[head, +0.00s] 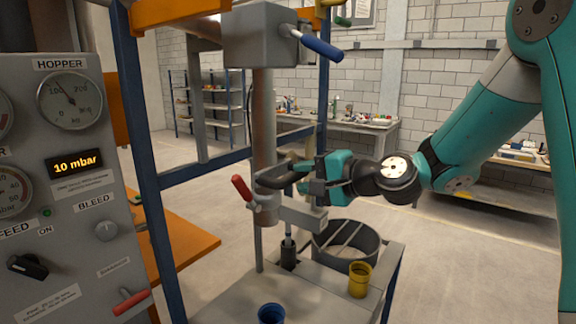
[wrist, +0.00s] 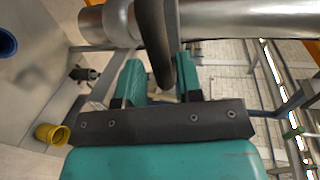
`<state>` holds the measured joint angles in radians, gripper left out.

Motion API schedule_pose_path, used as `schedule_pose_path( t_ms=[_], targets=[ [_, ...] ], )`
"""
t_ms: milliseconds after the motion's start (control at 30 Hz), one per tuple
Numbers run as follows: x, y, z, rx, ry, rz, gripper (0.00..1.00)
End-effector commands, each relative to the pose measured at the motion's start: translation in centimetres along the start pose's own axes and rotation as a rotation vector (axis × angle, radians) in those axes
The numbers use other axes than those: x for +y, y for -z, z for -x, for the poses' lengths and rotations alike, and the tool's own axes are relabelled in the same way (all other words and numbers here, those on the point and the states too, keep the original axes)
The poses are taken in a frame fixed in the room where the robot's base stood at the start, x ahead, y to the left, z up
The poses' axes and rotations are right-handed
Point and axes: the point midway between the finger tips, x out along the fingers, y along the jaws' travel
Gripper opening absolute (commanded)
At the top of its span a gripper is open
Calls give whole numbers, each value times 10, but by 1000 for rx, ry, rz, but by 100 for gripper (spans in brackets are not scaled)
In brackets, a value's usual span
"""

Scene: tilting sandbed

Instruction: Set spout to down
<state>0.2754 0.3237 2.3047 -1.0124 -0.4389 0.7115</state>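A vertical metal pipe (head: 264,125) hangs below a grey box (head: 262,35); no part is legibly marked as the spout. A dark curved handle (head: 272,182) projects from the pipe's lower end towards my gripper (head: 303,178). In the wrist view, the handle (wrist: 155,40) runs from the metal pipe (wrist: 240,20) to the gap between my fingers (wrist: 160,72). The fingers stand apart on either side of its end. Some gap shows at the left finger; contact at the right finger cannot be told. A red lever (head: 242,188) sits left of the pipe.
A blue-handled lever (head: 322,48) projects from the box. Below stand a yellow cup (head: 360,281), a blue cup (head: 271,314) and a round bin (head: 346,245) on a grey bench (head: 225,300). A gauge panel (head: 75,190) and blue frame post (head: 150,170) stand left.

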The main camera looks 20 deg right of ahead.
Motion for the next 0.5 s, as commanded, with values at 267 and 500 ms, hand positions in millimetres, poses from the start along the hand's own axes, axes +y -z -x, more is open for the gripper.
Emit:
schedule_pose_path(
  t_ms=[267, 500],
  targets=[
    [-2, 0, -39, -2, -1, 0, 34],
    [0, 0, -46, 1, 1, 0, 34]
  ],
)
